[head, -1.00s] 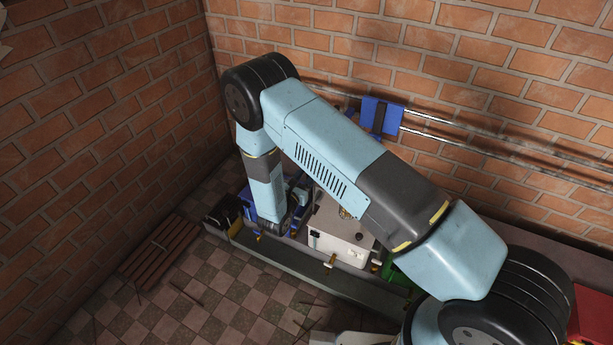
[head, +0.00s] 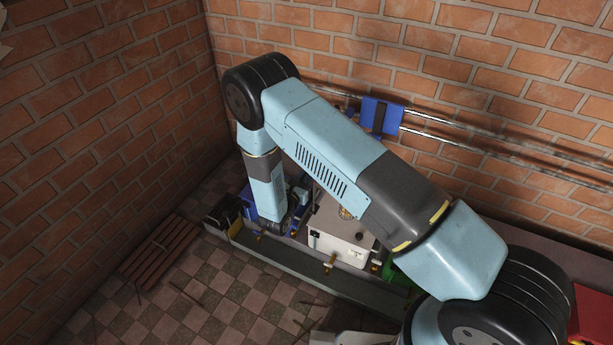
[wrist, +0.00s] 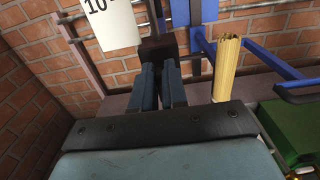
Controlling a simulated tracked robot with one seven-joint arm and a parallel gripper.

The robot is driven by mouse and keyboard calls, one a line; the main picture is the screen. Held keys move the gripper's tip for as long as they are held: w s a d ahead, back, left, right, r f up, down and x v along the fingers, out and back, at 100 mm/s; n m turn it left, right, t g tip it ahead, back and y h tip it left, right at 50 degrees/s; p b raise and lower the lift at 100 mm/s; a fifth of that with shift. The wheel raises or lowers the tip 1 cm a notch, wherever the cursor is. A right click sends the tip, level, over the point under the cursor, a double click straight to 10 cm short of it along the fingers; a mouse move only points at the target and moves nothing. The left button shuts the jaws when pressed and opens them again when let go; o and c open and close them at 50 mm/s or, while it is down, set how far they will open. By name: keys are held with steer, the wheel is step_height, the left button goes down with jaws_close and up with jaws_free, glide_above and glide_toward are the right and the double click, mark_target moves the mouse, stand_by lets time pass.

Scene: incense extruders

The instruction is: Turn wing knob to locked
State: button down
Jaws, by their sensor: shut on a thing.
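In the wrist view my gripper (wrist: 159,75) points away from the camera, its two dark blue-grey fingers close together. Their tips meet a dark block-like piece (wrist: 158,47), which appears to be the wing knob. The fingers are shut on it and hide part of its shape. I cannot read whether it stands at locked. In the head view my wrist is low at the left end of the bench, and my arm hides the knob and fingertips.
A yellow bundle of sticks (wrist: 226,68) stands just right of the fingers, near blue frame bars (wrist: 258,58). A white number card (wrist: 110,24) hangs at upper left. A green box (wrist: 292,130) is at right. A pale machine box (head: 338,247) sits beside my wrist.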

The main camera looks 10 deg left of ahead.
steer(key=shift+m, duration=0.3)
steer(key=shift+s+d+f+m, duration=0.15)
steer(key=shift+d+f+m, duration=0.2)
steer(key=shift+m, duration=2.5)
steer(key=shift+s+d+f+m, duration=0.1)
steer(key=shift+d+f+m, duration=0.2)
steer(key=shift+m, duration=2.6)
steer(key=shift+s+d+f+m, duration=0.15)
steer(key=shift+d+f+m, duration=0.2)
steer(key=shift+m, duration=2.5)
steer(key=shift+a+f, duration=0.1)
steer(key=c, duration=1.2)
jaws_free()
steer(key=shift+o, duration=0.2)
steer(key=v, duration=1.3)
steer(key=shift+s+a, duration=0.2)
steer(key=shift+s, duration=0.15)
